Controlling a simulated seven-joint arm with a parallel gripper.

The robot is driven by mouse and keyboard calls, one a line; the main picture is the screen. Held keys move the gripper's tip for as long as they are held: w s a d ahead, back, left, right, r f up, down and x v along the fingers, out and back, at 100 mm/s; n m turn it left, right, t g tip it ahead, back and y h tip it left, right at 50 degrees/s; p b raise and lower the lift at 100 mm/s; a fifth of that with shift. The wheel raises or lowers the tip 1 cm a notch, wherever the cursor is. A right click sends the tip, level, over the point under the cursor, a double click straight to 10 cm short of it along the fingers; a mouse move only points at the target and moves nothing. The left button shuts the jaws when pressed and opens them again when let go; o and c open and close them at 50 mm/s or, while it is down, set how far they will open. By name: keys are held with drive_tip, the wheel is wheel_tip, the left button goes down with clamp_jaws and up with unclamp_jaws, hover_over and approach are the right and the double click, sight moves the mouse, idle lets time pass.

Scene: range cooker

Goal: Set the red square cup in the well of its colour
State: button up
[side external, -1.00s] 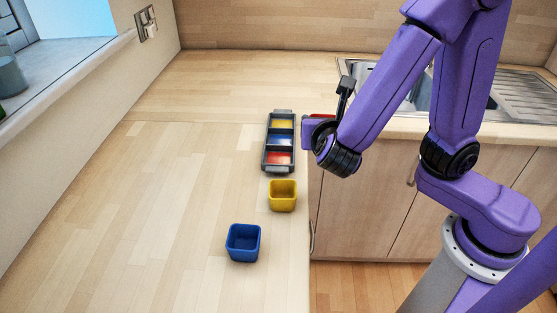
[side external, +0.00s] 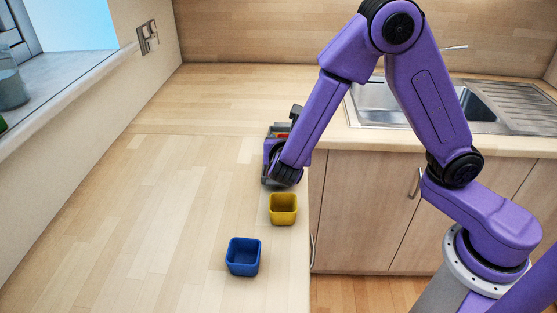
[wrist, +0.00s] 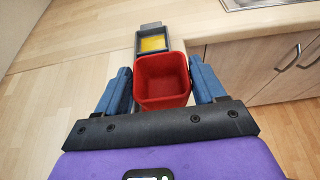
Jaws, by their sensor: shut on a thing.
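My gripper (wrist: 162,77) is shut on the red square cup (wrist: 163,92), with one finger on each side of it. In the wrist view the cup is upright and open at the top. The dark tray (wrist: 138,41) lies beyond and under it, with the yellow well (wrist: 153,43) showing at its far end. The cup hides the other wells there. In the side view my gripper is over the tray (side external: 271,131) and hides most of it; only a sliver of red shows. I cannot tell whether the cup touches the tray.
A yellow cup (side external: 283,209) stands on the counter just in front of the tray. A blue cup (side external: 243,257) stands nearer and to the left. The counter's edge runs close along the right of the tray. The sink (side external: 375,103) is at the back right. The counter's left is clear.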

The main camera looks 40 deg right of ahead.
drive_tip(key=w+f, duration=0.1)
drive_tip(key=f, duration=0.1)
drive_tip(key=w+f, duration=0.1)
drive_tip(key=shift+w+a+f, duration=0.15)
drive_tip(key=shift+w+a, duration=0.15)
drive_tip(key=shift+w, duration=0.05)
drive_tip(key=shift+f, duration=1.6)
drive_tip(key=shift+f, duration=0.2)
drive_tip(key=o, duration=1)
drive_tip(key=shift+r, duration=0.1)
drive_tip(key=shift+a+r, duration=0.1)
drive_tip(key=shift+r, duration=0.05)
drive_tip(key=v, duration=1.1)
drive_tip(key=shift+a+r, duration=0.2)
drive_tip(key=shift+a, duration=0.1)
